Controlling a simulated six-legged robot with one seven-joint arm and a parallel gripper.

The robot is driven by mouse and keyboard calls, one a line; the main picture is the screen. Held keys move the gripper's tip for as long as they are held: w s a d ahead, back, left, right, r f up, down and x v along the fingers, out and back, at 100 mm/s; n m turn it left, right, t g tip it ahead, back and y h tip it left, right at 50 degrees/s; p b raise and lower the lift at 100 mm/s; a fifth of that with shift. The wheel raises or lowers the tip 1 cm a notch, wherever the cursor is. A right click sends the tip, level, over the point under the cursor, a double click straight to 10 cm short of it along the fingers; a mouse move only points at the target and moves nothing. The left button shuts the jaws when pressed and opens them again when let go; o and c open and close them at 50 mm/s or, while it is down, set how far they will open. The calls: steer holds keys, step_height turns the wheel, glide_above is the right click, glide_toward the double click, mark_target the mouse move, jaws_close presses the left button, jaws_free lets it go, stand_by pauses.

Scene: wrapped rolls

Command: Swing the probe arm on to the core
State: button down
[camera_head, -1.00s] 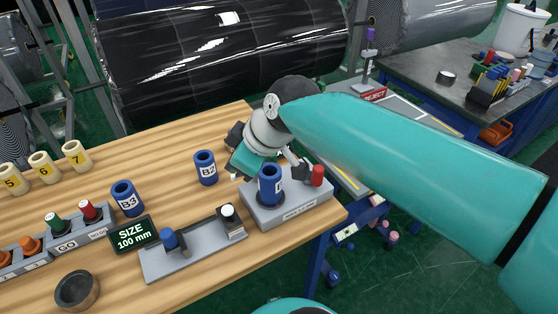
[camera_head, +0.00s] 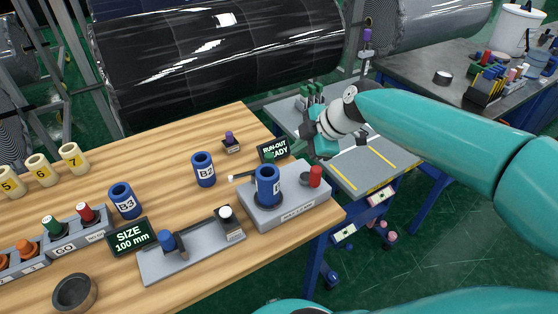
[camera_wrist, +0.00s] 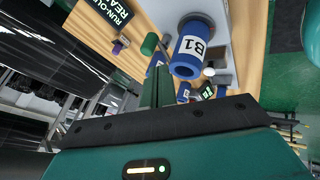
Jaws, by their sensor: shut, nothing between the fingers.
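The blue core B1 (camera_head: 267,186) stands upright on the grey run-out base (camera_head: 300,208); it also shows in the wrist view (camera_wrist: 188,52). A thin dark bar with a pale tip (camera_head: 240,177), which looks like the probe arm, sticks out left from behind the core; I cannot tell whether it touches the core. A green peg (camera_head: 270,157) stands behind the core and shows in the wrist view (camera_wrist: 150,43). My gripper (camera_head: 298,148) is shut and empty, behind and right of the core, apart from it. Its green fingers (camera_wrist: 157,85) point toward the peg and core in the wrist view.
A red knob (camera_head: 316,176) sits on the base, right of the core. The RUN-OUT READY display (camera_head: 274,149) and a small purple-topped piece (camera_head: 230,140) stand behind. Blue cores B2 (camera_head: 204,170) and B3 (camera_head: 124,201) stand left. A grey side table (camera_head: 365,165) lies beyond the bench.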

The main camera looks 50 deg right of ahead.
steer(key=x, duration=1)
